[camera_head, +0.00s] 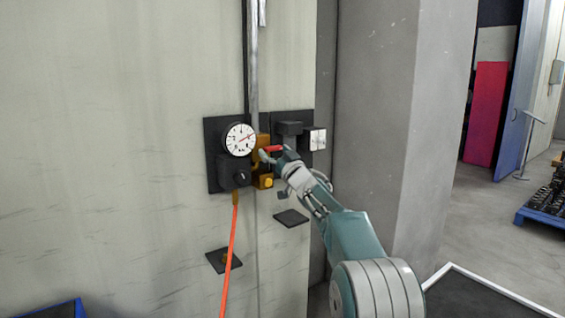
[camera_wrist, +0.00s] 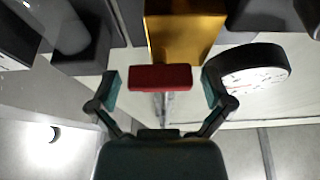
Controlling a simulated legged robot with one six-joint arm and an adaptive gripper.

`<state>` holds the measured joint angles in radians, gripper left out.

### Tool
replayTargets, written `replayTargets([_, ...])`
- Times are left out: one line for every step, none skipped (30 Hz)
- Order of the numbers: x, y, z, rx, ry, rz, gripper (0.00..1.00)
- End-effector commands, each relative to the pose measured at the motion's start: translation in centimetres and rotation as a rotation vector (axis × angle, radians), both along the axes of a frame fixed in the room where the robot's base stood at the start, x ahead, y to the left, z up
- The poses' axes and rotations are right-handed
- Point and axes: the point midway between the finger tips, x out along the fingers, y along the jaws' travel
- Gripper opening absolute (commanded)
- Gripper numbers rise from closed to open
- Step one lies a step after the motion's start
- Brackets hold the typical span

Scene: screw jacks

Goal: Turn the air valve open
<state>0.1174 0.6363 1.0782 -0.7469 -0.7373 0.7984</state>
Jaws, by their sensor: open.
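The air valve has a brass-coloured body (camera_head: 264,168) on the wall panel, with a red handle (camera_head: 273,148) sticking out to the right. The wrist view shows the red handle (camera_wrist: 160,77) side-on, close in front of the brass body (camera_wrist: 183,36). My gripper (camera_head: 276,157) is at the valve from the right. In the wrist view my gripper (camera_wrist: 160,90) is open, with one finger on each side of the handle's ends. Small gaps show between the fingertips and the red handle. Part of the handle is hidden behind the fingers in the head view.
A round pressure gauge (camera_head: 239,139) sits left of the valve, close to one finger in the wrist view (camera_wrist: 255,74). A black regulator (camera_head: 233,173) with an orange hose (camera_head: 229,255) is below it. A black fitting (camera_head: 290,129) is at upper right. A grey pillar (camera_head: 375,130) stands right.

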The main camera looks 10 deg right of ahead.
Motion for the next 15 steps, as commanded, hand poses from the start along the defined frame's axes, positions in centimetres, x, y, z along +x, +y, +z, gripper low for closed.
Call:
replayTargets([-0.4, -0.2, -0.2, 0.001, 0.002, -0.001, 1.0])
replayTargets([-0.7, -0.4, -0.2, 0.001, 0.002, -0.001, 1.0])
replayTargets([-1.1, -0.5, -0.4, 0.0, 0.001, -0.002, 1.0])
replayTargets([-1.4, -0.7, -0.6, 0.0, 0.002, -0.002, 1.0])
replayTargets([-1.7, -0.8, -0.7, 0.0, 0.002, -0.002, 1.0])
replayTargets([-2.2, -1.0, -0.9, 0.001, 0.0, -0.002, 1.0])
replayTargets([-2.5, -1.1, -1.1, 0.0, 0.002, -0.003, 1.0])
replayTargets([-2.9, -1.3, -1.3, 0.0, 0.001, -0.002, 1.0])
replayTargets([-3.4, -1.5, -1.5, 0.0, 0.001, -0.002, 1.0])
replayTargets([-3.7, -1.6, -1.7, 0.001, 0.002, -0.001, 1.0])
replayTargets([-4.1, -1.8, -1.9, 0.001, 0.002, -0.001, 1.0])
replayTargets([-4.6, -2.0, -2.1, -0.001, 0.002, -0.003, 1.0])
replayTargets([-5.0, -2.2, -2.3, -0.001, 0.002, -0.003, 1.0])
replayTargets([-5.4, -2.4, -2.5, 0.0, 0.002, -0.002, 1.0])
replayTargets([-5.9, -2.6, -2.8, 0.0, 0.003, -0.002, 1.0])
